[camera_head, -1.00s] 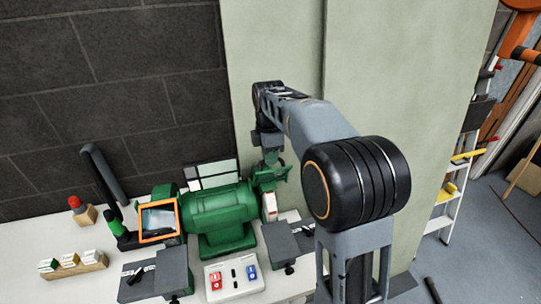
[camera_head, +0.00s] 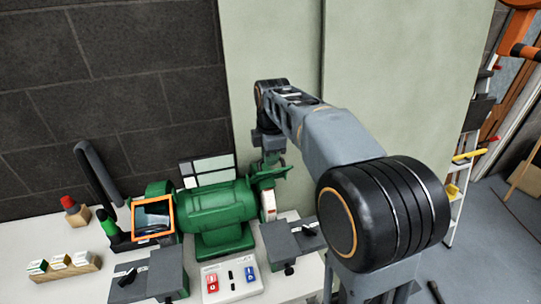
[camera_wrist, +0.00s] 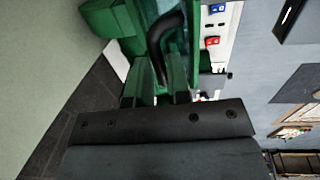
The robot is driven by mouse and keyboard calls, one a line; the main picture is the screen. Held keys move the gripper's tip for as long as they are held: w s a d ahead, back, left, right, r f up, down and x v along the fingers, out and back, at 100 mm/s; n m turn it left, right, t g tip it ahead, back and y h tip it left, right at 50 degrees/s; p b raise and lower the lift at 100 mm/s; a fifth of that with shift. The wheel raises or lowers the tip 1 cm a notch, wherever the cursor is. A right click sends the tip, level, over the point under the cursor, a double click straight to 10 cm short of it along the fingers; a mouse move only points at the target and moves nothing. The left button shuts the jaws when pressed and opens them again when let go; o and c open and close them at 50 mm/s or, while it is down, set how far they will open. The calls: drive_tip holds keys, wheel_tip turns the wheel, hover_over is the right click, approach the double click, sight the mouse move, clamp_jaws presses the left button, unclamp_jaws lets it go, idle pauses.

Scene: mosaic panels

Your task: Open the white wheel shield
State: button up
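The green bench grinder (camera_head: 216,212) stands on the white bench. At its right end is a pale wheel (camera_head: 268,204), with a green guard part (camera_head: 268,178) above it, partly behind my arm. My gripper (camera_head: 275,158) is just above and behind that right end. In the wrist view my gripper (camera_wrist: 157,98) has its fingertips apart, close to green grinder parts (camera_wrist: 176,62) and a black curved piece (camera_wrist: 163,42). I cannot tell whether it touches them. The white wheel's shield is not clearly visible. The orange-framed shield (camera_head: 153,218) is at the left end.
Grey tool rests (camera_head: 291,238) stand in front of the grinder, with a red and blue switch box (camera_head: 232,280) between them. A black curved tube (camera_head: 95,175), a red-capped block (camera_head: 75,211) and a small tray (camera_head: 65,267) are left. A pale green wall (camera_head: 275,60) is close behind.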

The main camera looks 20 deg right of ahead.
drive_tip(key=o, duration=0.3)
drive_tip(key=shift+o, duration=0.2)
wheel_tip(320, 180, up, 14)
drive_tip(key=s, duration=0.1)
drive_tip(key=shift+s+p, duration=0.3)
drive_tip(key=shift+f, duration=0.15)
idle(0.3)
drive_tip(key=f+m, duration=0.3)
drive_tip(key=f+m+t, duration=0.1)
drive_tip(key=f+m, duration=0.2)
drive_tip(key=m, duration=0.1)
drive_tip(key=s+f+m, duration=0.1)
drive_tip(key=f+m, duration=0.2)
drive_tip(key=m, duration=0.1)
drive_tip(key=shift+f, duration=0.25)
drive_tip(key=s+f+m+t, duration=0.2)
drive_tip(key=s+f+m, duration=0.4)
drive_tip(key=s+f, duration=0.4)
drive_tip(key=s, duration=0.6)
drive_tip(key=shift+a+m, duration=0.15)
drive_tip(key=shift+m, duration=0.25)
